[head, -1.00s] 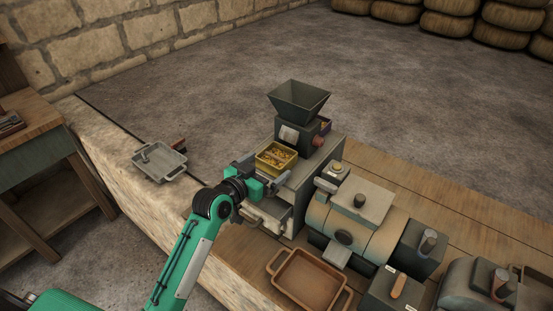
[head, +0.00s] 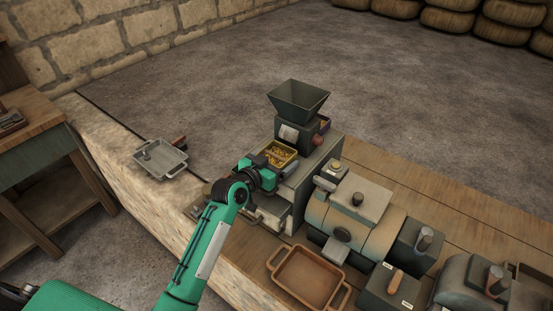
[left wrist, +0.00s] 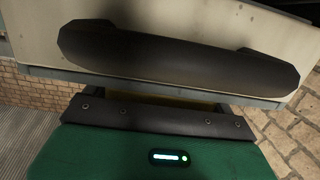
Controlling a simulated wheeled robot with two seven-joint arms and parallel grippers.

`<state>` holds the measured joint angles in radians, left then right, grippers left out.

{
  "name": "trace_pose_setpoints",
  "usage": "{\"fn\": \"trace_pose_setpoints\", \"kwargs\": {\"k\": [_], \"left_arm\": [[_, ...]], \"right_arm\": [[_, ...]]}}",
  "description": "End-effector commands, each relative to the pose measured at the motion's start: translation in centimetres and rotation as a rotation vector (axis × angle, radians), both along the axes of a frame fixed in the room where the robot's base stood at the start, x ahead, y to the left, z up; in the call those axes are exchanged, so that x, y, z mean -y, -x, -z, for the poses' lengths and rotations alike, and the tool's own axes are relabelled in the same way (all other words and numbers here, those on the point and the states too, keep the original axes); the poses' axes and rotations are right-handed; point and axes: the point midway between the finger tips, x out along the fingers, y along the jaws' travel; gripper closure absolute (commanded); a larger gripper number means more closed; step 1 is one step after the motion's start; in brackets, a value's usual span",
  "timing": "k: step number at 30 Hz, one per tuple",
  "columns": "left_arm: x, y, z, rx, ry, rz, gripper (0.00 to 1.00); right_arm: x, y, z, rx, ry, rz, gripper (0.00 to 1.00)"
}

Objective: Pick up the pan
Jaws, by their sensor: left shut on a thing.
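A yellow pan (head: 284,151) filled with golden pieces sits on the machine's top, below the dark hopper (head: 299,96). My left gripper (head: 266,164) is at the pan's near side and is shut on it, the fingers partly hiding that side. In the left wrist view, a narrow yellowish strip shows between the green gripper body (left wrist: 160,150) and a pale panel with a dark bar (left wrist: 180,55); the exact contact is hard to make out. My right gripper is not in view.
A grey pan (head: 172,164) rests on the stone ledge to the left. A brown pan (head: 308,283) lies on the bench in front, beside a rounded cream machine (head: 325,222). Open floor lies behind the bench.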

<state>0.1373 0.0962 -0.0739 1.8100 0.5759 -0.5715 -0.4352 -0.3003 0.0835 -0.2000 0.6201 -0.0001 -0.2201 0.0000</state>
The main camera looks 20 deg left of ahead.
Motion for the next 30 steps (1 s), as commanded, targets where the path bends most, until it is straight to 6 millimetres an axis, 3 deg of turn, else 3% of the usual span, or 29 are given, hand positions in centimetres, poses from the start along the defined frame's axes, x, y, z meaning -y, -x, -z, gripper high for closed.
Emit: {"fn": "trace_pose_setpoints", "kwargs": {"k": [11,21,30], "left_arm": [[-0.1,0.3,-0.6,0.003,-0.001,0.000,0.43],[-0.1,0.3,-7.1,0.009,-0.001,0.001,0.43],[-2.3,6.4,-6.7,0.001,-0.004,0.000,0.43]], "right_arm": [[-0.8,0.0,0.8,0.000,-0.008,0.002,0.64],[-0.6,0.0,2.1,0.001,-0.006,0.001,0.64],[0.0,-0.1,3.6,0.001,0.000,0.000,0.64]]}}
